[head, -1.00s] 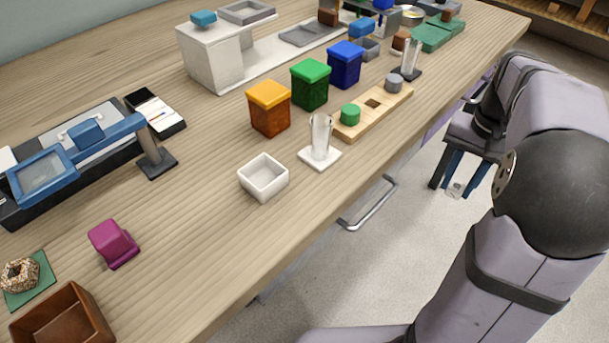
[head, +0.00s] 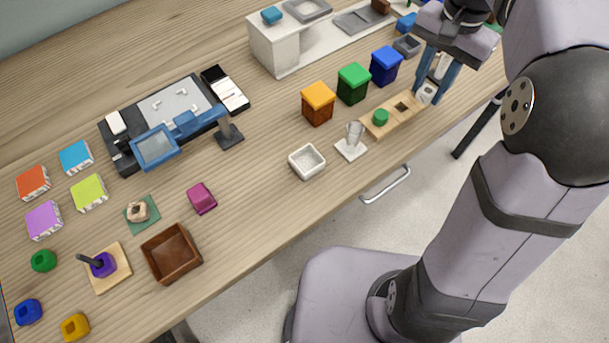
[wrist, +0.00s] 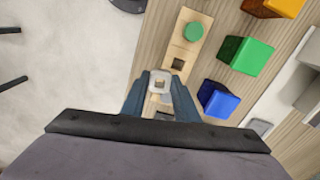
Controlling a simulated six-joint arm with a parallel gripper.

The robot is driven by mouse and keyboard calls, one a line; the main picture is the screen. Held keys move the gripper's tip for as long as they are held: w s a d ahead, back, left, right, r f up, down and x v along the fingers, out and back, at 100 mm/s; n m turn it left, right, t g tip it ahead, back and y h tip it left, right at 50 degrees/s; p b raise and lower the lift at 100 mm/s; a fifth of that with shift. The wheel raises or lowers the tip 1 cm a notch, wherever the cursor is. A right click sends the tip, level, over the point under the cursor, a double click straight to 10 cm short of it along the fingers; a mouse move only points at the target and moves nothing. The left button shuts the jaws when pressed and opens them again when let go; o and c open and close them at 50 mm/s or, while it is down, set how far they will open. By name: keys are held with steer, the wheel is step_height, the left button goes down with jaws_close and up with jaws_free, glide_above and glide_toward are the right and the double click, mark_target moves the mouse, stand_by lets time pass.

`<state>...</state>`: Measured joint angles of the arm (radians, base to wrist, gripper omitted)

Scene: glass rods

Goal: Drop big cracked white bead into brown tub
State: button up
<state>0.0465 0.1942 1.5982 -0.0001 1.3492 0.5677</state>
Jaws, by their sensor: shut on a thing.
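My gripper (head: 430,92) is over the right part of the bench, beside the wooden block with holes. In the wrist view my gripper (wrist: 160,86) is shut on a pale, squarish white bead (wrist: 160,78) with a hole through it. The bead (head: 427,93) shows small and pale between the fingertips in the head view. It is too small there to tell any cracks. The brown tub (head: 148,247) stands at the front left of the bench, far left of my gripper. It is open-topped and its visible inside looks empty.
The wooden block (head: 392,122) with a green knob is just left of my gripper. Orange (head: 318,104), green (head: 353,84) and blue (head: 386,66) lidded bins stand behind. A clear holder (head: 352,143), white bowl (head: 307,161) and magenta block (head: 202,198) lie toward the tub.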

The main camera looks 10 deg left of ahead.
steer(key=s+a+r+p, duration=0.1)
steer(key=a+r+p, duration=0.1)
steer(key=a, duration=0.5)
steer(key=s+a+r+n+p, duration=0.1)
steer(key=a+r+p, duration=0.1)
steer(key=a+p, duration=0.3)
steer(key=s+a+r+n+p, duration=0.1)
steer(key=a+r+p, duration=0.2)
steer(key=a, duration=0.6)
steer(key=shift+s+a+p, duration=0.1)
steer(key=shift+s+p, duration=0.25)
steer(key=shift+p, duration=0.3)
steer(key=s+a+r+n+p, duration=0.1)
steer(key=s+a+n+p, duration=0.2)
steer(key=s+a+p, duration=1)
steer(key=s+a+n+p, duration=0.1)
steer(key=s+a+p, duration=0.1)
steer(key=s, duration=0.8)
steer(key=s+a+n+p, duration=0.1)
steer(key=s+a+p, duration=0.1)
steer(key=s, duration=0.8)
steer(key=shift+s+a+r, duration=0.3)
steer(key=shift+a+r, duration=0.15)
steer(key=shift+a, duration=0.25)
steer(key=shift+f, duration=0.1)
step_height(320, 180, down, 6)
steer(key=b, duration=0.5)
